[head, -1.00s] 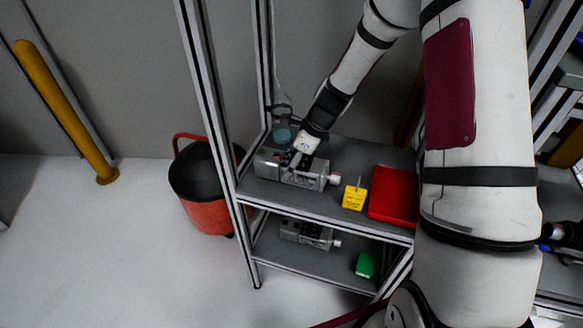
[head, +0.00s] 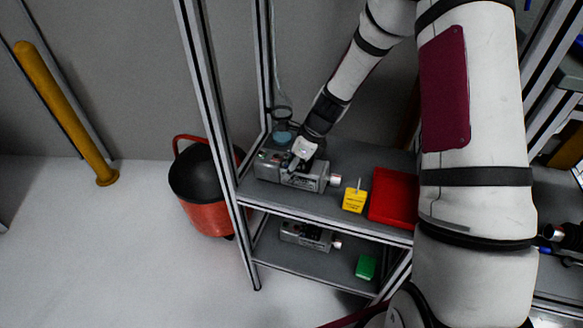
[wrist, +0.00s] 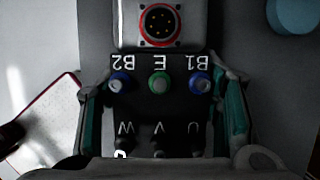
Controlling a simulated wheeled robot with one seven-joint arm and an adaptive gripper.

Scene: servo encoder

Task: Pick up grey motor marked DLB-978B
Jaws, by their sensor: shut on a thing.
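A grey motor (head: 318,183) lies on the upper shelf, long side along the front edge, with a pale shaft end at its right. My gripper (head: 296,164) is over its left-middle part. In the wrist view my gripper (wrist: 165,112) has a finger on each side of the motor's black terminal block (wrist: 160,100), marked B2, E, B1 and W, V, U, and is shut on it. A round connector (wrist: 160,22) shows at the top. The motor seems to rest on the shelf. A second grey motor (head: 306,236) lies on the lower shelf. I cannot read DLB-978B on either.
A yellow tag block (head: 354,200) and a red tray (head: 393,199) stand right of the upper motor. A blue round item (head: 283,138) is behind it. A green block (head: 365,267) is below. Shelf posts (head: 215,110) flank the shelves; a red bin (head: 207,190) stands left.

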